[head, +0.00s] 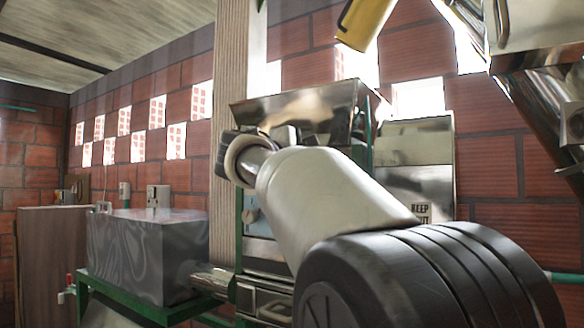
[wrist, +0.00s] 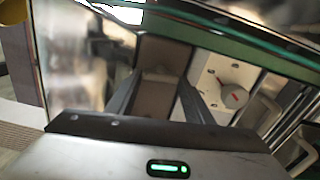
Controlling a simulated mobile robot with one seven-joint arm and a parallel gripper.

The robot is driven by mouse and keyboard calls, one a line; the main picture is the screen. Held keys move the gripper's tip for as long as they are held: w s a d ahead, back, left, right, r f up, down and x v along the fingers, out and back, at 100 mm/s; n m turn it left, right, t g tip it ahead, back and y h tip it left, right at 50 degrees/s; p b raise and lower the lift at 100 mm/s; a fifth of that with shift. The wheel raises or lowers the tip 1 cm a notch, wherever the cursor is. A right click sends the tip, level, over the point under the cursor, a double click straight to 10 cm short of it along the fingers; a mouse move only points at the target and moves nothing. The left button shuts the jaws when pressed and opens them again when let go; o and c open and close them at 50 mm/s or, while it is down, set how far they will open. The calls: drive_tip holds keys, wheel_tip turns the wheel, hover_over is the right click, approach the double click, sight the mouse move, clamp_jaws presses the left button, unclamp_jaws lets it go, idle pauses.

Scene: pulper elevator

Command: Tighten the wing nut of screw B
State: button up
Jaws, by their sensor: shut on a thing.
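My gripper (wrist: 166,78) shows in the wrist view, its two dark fingers reaching forward to a brown-grey part at the metal machine. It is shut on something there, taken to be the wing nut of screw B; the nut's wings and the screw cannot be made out. In the head view my pale arm covers the gripper and the place where it works, in front of the steel machine (head: 300,108).
In the wrist view a round knob with a red mark (wrist: 235,96) sits on a pale plate right of the fingers, below a green frame bar (wrist: 230,42).

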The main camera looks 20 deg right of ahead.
drive_tip(key=o, duration=1.1)
drive_tip(key=shift+c, duration=0.2)
drive_tip(key=shift+r, duration=0.1)
drive_tip(key=shift+r, duration=0.2)
